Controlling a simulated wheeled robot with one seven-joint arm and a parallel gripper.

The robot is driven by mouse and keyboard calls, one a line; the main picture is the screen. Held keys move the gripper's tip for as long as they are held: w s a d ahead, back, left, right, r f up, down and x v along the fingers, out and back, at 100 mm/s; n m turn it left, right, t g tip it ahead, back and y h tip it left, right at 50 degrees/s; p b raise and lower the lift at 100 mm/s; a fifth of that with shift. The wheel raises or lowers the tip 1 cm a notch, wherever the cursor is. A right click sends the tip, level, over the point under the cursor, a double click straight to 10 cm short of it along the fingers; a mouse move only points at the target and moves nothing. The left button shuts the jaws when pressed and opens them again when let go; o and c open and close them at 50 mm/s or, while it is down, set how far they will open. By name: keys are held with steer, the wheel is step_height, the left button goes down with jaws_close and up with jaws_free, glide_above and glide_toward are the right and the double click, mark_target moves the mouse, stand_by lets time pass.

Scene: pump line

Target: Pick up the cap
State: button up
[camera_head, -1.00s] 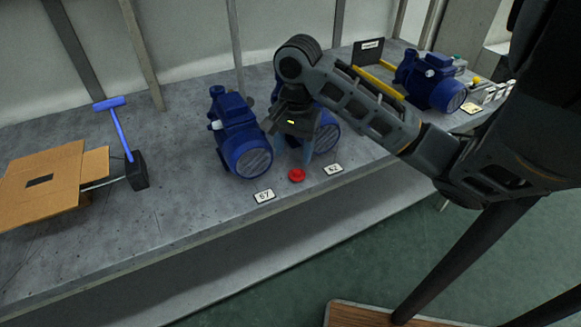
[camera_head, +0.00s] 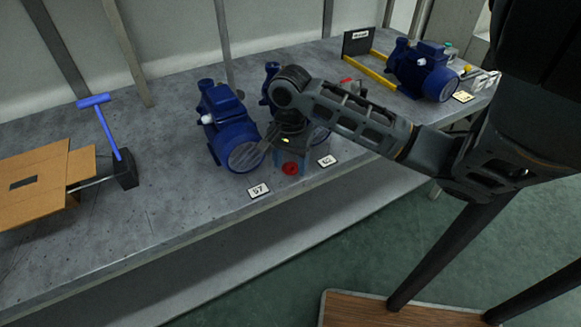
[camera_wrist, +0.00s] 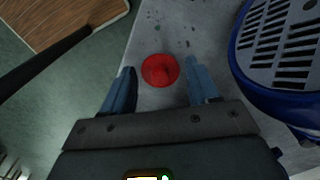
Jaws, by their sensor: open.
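The red cap (camera_head: 290,169) lies on the grey bench near its front edge, between the label cards 57 and 62. In the wrist view the round red cap (camera_wrist: 160,70) sits just beyond the fingertips and roughly midway between them. My gripper (camera_head: 289,160) points down over the bench at the cap. In the wrist view my gripper (camera_wrist: 162,78) is open, with one blue finger on each side and nothing held. I cannot tell the exact height of the fingertips above the bench.
A blue pump (camera_head: 230,135) stands close to the left of my gripper; another (camera_head: 270,85) is partly hidden behind my arm. A third pump (camera_head: 422,72) stands at the right by yellow rails. A cardboard box (camera_head: 35,190) and blue-handled tool (camera_head: 107,135) lie left. The bench's front edge is close.

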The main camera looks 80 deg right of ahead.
steer(key=shift+c, duration=0.2)
steer(key=c, duration=0.7)
steer(key=shift+c, duration=0.3)
steer(key=shift+r, duration=0.15)
